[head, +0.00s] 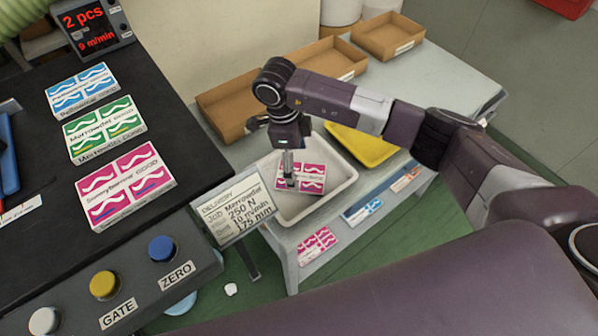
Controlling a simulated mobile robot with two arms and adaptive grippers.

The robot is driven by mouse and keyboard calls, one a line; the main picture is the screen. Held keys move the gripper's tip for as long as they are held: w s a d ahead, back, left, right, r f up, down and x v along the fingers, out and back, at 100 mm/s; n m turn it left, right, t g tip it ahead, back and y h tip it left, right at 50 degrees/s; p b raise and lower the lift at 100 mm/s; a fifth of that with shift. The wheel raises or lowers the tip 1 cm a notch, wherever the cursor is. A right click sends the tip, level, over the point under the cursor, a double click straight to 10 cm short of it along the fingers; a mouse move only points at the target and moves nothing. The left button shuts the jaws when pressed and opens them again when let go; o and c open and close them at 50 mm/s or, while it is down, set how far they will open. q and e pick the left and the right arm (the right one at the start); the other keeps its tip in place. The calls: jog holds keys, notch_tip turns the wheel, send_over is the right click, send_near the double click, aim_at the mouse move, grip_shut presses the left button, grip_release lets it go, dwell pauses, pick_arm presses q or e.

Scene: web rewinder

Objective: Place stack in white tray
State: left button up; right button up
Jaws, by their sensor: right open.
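The white tray (340,185) sits on the grey table in the middle of the head view. A magenta and white stack (313,178) lies inside the tray, towards its middle. My right gripper (290,180) points down into the tray, with its fingers at the left part of the stack. It is open; whether the fingers touch the stack cannot be told. The gripper hides part of the stack and of the tray's far wall. My left gripper is not in view.
Blue, green and magenta stacks (125,186) lie on the black bench at left. A yellow tray (362,146) adjoins the white one. Cardboard boxes (228,105) line the back. A delivery sign (236,208) stands before the tray. Labels mark the table's front edge.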

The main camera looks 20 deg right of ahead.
notch_tip(320, 180, up, 8)
jog(key=a+b, duration=0.1)
jog(key=b, duration=0.1)
jog(key=shift+w+r, duration=0.2)
jog(key=shift+w, duration=0.05)
jog(key=shift+a, duration=0.1)
